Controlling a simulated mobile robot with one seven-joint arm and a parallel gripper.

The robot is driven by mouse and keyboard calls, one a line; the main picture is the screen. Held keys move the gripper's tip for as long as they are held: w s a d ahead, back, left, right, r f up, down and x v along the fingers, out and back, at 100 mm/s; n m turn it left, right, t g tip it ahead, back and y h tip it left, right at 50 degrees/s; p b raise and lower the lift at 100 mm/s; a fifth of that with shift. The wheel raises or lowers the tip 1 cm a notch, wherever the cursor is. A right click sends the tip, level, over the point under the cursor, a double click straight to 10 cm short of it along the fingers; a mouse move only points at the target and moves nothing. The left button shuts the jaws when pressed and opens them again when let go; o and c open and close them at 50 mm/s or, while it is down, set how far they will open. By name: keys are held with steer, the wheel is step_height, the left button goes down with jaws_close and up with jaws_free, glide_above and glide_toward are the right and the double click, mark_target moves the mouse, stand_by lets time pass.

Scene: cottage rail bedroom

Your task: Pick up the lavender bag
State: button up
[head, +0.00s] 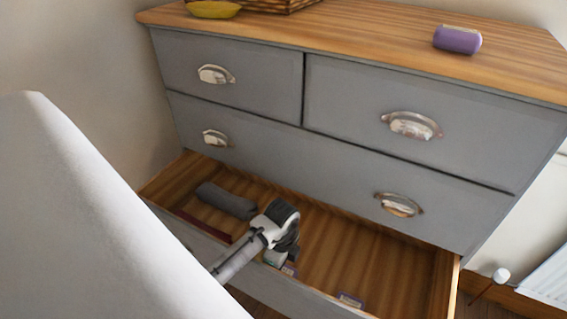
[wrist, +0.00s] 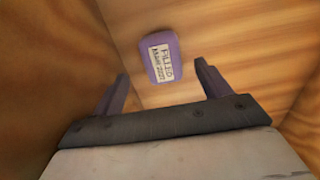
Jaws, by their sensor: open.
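A small purple bag (wrist: 165,58) with a white printed label beginning "FILLED" lies in the open drawer, ahead of my fingertips in the wrist view. My gripper (wrist: 160,88) is open, with its two fingers apart and nothing between them. The bag is beyond the fingers, not touching them. In the head view my gripper (head: 284,240) is down inside the open bottom drawer. Two small purple labelled items show there, one just below the gripper (head: 289,269) and one by the drawer front (head: 350,299). I cannot tell which is the bag in the wrist view.
The open drawer (head: 395,265) has wooden walls close around my gripper. A dark grey roll (head: 227,200) and a dark red flat item (head: 205,226) lie at its left. On the dresser top are a purple block (head: 457,39), a yellow dish (head: 213,9) and a basket (head: 282,4).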

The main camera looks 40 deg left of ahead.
mark_target(288, 269)
step_height(288, 269, down, 5)
steer(key=shift+w+d+f+p, duration=0.1)
steer(key=shift+w+d+p, duration=0.05)
steer(key=shift+p, duration=0.5)
steer(key=shift+c, duration=0.3)
steer(key=c, duration=1)
